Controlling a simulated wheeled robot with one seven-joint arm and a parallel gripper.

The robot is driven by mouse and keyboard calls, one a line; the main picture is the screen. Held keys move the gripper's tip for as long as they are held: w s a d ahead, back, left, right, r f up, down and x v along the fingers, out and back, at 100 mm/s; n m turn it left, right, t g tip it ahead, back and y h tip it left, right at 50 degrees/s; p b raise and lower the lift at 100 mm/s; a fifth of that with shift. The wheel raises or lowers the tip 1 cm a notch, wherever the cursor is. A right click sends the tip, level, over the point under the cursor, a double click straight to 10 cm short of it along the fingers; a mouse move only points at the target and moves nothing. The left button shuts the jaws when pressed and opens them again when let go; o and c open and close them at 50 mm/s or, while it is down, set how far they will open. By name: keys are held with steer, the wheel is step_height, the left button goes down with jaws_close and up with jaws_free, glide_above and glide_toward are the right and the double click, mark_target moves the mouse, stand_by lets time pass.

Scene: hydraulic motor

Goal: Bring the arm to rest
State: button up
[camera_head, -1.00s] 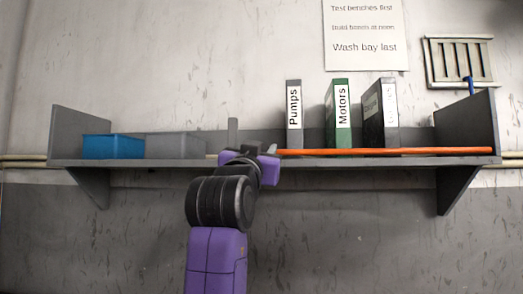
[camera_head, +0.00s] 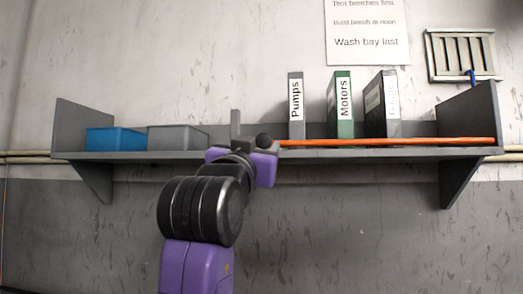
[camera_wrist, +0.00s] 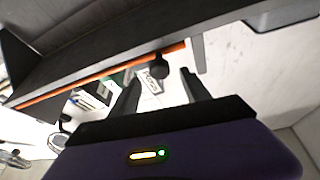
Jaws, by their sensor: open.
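My purple and black arm (camera_head: 200,210) reaches up from the bottom of the head view to the shelf's front edge. My gripper (camera_wrist: 160,84) is open in the wrist view, its two dark fingers apart with nothing held between them. A round black knob (camera_wrist: 158,65) shows between and beyond the fingertips. In the head view the wrist partly hides the fingers.
The grey wall shelf (camera_head: 350,153) carries a blue bin (camera_head: 115,142), a grey bin (camera_head: 177,139), and binders marked Pumps (camera_head: 296,105) and Motors (camera_head: 341,105) beside a dark one (camera_head: 382,105). An orange bar (camera_head: 390,142) runs along its front right. Open room lies below.

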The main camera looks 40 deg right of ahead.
steer(key=shift+v, duration=0.8)
